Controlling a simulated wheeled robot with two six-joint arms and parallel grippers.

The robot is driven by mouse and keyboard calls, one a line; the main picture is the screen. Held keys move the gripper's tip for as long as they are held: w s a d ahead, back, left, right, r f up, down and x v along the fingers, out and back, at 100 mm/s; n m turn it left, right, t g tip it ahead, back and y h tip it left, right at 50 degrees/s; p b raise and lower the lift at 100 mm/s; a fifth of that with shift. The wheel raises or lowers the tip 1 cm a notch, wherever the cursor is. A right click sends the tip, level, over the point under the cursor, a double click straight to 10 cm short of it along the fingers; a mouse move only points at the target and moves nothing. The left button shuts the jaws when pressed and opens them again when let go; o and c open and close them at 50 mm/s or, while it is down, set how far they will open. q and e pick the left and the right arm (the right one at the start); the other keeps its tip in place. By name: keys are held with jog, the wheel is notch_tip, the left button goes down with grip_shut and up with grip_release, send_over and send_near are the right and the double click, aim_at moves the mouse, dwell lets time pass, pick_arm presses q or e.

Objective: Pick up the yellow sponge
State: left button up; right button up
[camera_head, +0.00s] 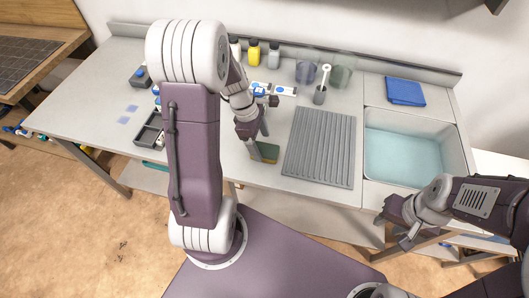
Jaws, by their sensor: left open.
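The yellow sponge (268,153), with a dark green side, lies on the grey counter near its front edge, left of the ribbed drain board. My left gripper (256,143) is open and reaches down right at the sponge. Its fingers partly cover the sponge's left and upper part. I cannot tell whether they touch it. My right gripper (393,232) hangs in front of the counter, below the sink, empty, with its fingers apart.
The ribbed drain board (320,147) lies right of the sponge, then the sink (458,151) with water. A blue cloth (405,91) lies behind the sink. Grey trays (147,137) are on the left.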

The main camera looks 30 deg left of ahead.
aim_at(264, 149)
pick_arm(q)
jog(key=x, duration=0.3)
jog(key=shift+f+b, duration=0.2)
jog(key=shift+b, duration=0.1)
jog(key=shift+w+d+f, duration=0.15)
jog(key=shift+f, duration=0.1)
jog(key=c, duration=1.5)
notch_tip(264, 149, up, 5)
jog(key=shift+d+f+p, duration=0.1)
jog(key=shift+d+p, duration=0.1)
jog(key=shift+p, duration=0.45)
jog(key=shift+c, duration=0.2)
jog(key=s+d+r, duration=0.2)
jog(key=d+r, duration=0.1)
jog(key=d, duration=0.2)
jog(key=s+d+r+p, duration=0.1)
jog(key=d+r, duration=0.2)
jog(key=d, duration=0.2)
jog(key=shift+s+d+r, duration=0.2)
jog(key=shift+s+d, duration=0.15)
